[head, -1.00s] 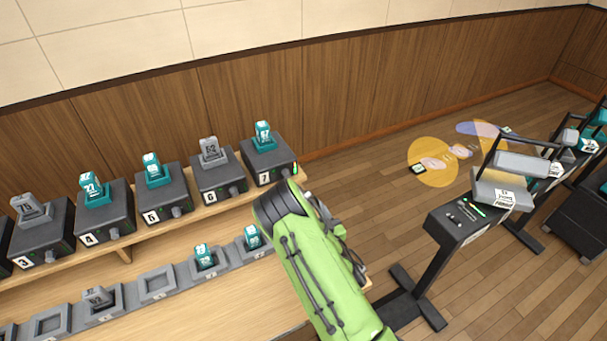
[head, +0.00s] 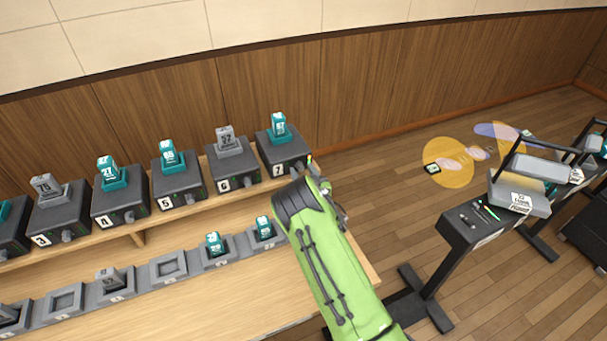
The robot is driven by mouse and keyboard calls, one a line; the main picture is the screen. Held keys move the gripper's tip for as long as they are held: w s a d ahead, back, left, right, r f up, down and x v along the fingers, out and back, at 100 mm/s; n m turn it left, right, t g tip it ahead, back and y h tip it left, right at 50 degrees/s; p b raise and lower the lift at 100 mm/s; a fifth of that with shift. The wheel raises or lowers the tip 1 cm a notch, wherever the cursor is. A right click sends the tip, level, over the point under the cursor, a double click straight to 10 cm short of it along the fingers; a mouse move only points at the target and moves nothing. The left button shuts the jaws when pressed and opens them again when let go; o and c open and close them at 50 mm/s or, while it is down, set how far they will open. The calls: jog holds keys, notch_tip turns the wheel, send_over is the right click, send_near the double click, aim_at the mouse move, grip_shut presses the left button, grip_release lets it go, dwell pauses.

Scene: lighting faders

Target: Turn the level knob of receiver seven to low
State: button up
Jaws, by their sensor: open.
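Receiver seven (head: 284,154) is the dark box at the right end of the upper shelf row, with a white "7" label on its front. A teal pack (head: 279,126) stands in its top. Its level knob (head: 299,166) is a small grey knob low on the front, to the right of the label; its setting is too small to read. My gripper (head: 318,178) is at the front right of receiver seven, mostly hidden behind my green arm. What shows of it is open, and I see nothing held. I cannot tell whether it touches the knob.
More receivers, such as receiver six (head: 233,167) and receiver five (head: 176,186), stand leftward on the shelf. Grey charging trays (head: 169,267) line the desk (head: 215,302) below, some holding packs. A black stand (head: 462,228) is at right. Open floor (head: 395,205) lies between.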

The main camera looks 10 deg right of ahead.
grip_shut()
